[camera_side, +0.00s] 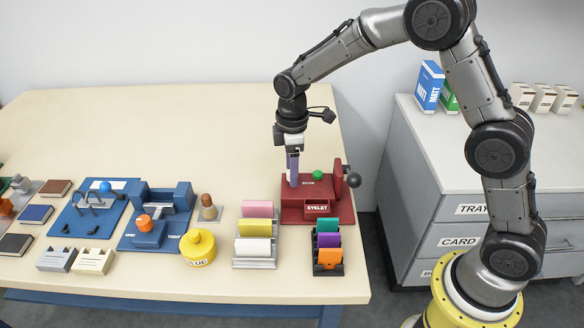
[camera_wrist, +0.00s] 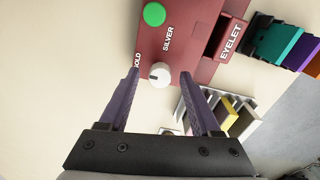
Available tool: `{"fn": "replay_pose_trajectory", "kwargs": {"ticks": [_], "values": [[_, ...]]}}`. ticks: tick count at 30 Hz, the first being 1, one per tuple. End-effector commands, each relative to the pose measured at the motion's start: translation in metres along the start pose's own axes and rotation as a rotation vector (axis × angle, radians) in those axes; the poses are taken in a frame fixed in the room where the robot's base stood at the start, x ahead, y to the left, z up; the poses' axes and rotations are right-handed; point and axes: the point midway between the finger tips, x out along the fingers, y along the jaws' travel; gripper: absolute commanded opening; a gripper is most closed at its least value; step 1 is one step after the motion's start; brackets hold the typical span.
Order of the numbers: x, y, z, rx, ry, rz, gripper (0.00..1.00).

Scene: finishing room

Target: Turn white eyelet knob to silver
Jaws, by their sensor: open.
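The dark red eyelet machine (camera_side: 290,213) stands near the table's right end, labelled EYELET. In the wrist view its red top (camera_wrist: 185,50) carries the white knob (camera_wrist: 160,70), with the words SILVER above it and GOLD to its left. A dark mark on the knob lies at its left side, on the GOLD side. My gripper (camera_side: 293,181) points down over the machine's left part. In the wrist view the open gripper (camera_wrist: 160,76) has one purple finger on each side of the knob, with gaps visible. Contact is not seen. The knob is hidden in the side view.
A green button (camera_side: 318,175) and a lever with a dark ball (camera_side: 353,180) are on the machine. A card rack (camera_side: 255,264) and a rack of coloured cards (camera_side: 328,270) stand in front. A yellow glue pot (camera_side: 198,248) is left. Table behind is clear.

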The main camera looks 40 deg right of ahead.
Motion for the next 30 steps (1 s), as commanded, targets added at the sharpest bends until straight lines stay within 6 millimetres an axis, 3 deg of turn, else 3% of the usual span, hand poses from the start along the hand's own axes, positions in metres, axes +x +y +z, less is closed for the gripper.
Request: {"fn": "replay_pose_trajectory", "kwargs": {"ticks": [6, 7, 17, 30], "values": [[0.0005, -0.0001, 0.0001, 0.0, 0.0, -0.001, 0.65], [0.0004, -0.0001, 0.0001, 0.0, 0.0, 0.0, 0.61], [0.0001, -0.0001, 0.0, 0.0, 0.0, 0.0, 0.02], [-0.0004, 0.0001, -0.0001, 0.042, -0.001, 0.0, 0.0]]}}
